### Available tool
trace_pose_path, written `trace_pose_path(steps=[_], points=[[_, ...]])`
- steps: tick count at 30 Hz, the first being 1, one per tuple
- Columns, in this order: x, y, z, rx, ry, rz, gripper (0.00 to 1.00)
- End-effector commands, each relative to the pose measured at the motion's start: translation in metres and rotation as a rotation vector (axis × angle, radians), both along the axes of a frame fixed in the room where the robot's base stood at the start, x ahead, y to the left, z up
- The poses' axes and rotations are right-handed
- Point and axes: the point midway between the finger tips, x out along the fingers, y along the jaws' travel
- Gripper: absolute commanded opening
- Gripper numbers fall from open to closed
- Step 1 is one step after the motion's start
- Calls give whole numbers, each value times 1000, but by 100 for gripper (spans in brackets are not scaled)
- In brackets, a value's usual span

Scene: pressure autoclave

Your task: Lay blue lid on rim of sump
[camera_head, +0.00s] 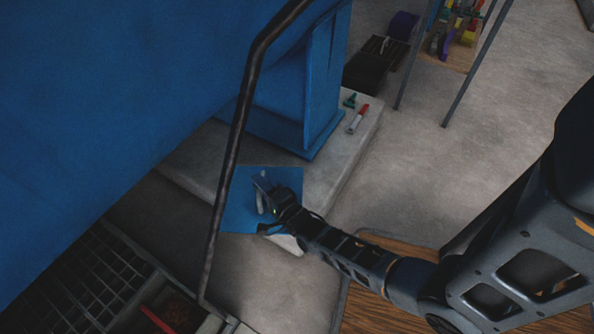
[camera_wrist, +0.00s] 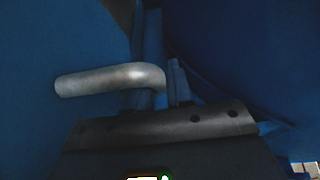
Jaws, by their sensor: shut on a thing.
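The blue lid (camera_head: 240,205) is a flat square plate, seen over the pale plinth and floor in the head view. Its grey bent handle (camera_wrist: 110,79) crosses the middle of the wrist view, with the blue lid surface (camera_wrist: 35,125) behind it. My gripper (camera_head: 266,196) is shut on the lid's handle; my fingers (camera_wrist: 158,88) meet the handle near its bend. A box-like opening with a pale edge, perhaps the sump (camera_head: 205,322), shows at the bottom left and is cut off by the frame. The lid is apart from it.
A large blue vessel (camera_head: 110,90) fills the left, with a blue support foot (camera_head: 300,90) on a concrete plinth (camera_head: 335,150). A dark rail (camera_head: 228,160) passes before the lid's left edge. A red marker (camera_head: 358,119) lies on the plinth. Floor grating (camera_head: 75,280) is lower left.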

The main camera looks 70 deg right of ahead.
Motion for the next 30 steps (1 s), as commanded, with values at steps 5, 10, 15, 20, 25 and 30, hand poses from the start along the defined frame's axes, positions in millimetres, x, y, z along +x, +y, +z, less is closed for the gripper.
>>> trace_pose_path(steps=[5, 10, 15, 20, 25, 30], points=[[49, 54, 2, -4, -6, 160, 0], [86, 108, 2, -5, -8, 312, 0], [116, 167, 2, -5, -7, 469, 0], [137, 225, 3, -5, -9, 621, 0], [151, 290, 3, -6, -8, 786, 0], [157, 345, 3, -6, -9, 930, 0]])
